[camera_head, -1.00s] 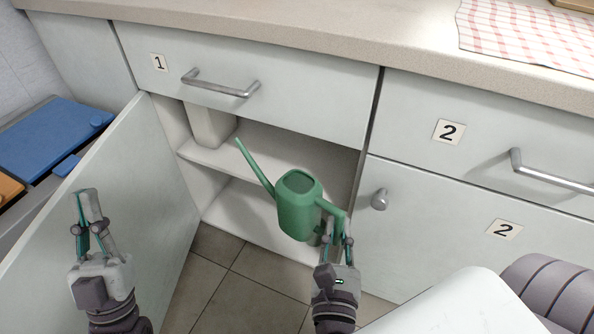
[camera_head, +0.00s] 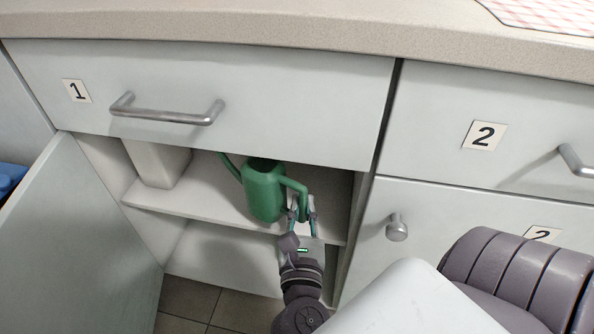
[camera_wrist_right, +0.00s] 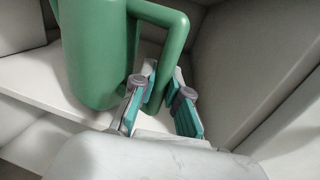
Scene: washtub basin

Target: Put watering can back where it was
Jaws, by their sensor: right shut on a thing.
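The green watering can (camera_head: 264,192) is upright inside the open cabinet under drawer 1, at the level of the upper shelf (camera_head: 205,203). Its spout points up and to the left and its handle is on the right. My right gripper (camera_head: 303,212) is shut on the lower part of the handle. In the right wrist view the can body (camera_wrist_right: 98,55) is at the upper left, and the fingers (camera_wrist_right: 160,95) close around the handle's lower end. I cannot tell whether the can's base touches the shelf. My left gripper is out of the head view.
A pale container (camera_head: 157,163) stands on the shelf left of the can. The open cabinet door (camera_head: 75,240) is at the left. Drawer 1's handle (camera_head: 165,113) juts out above, and a round knob (camera_head: 397,228) sits on the closed door at the right.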

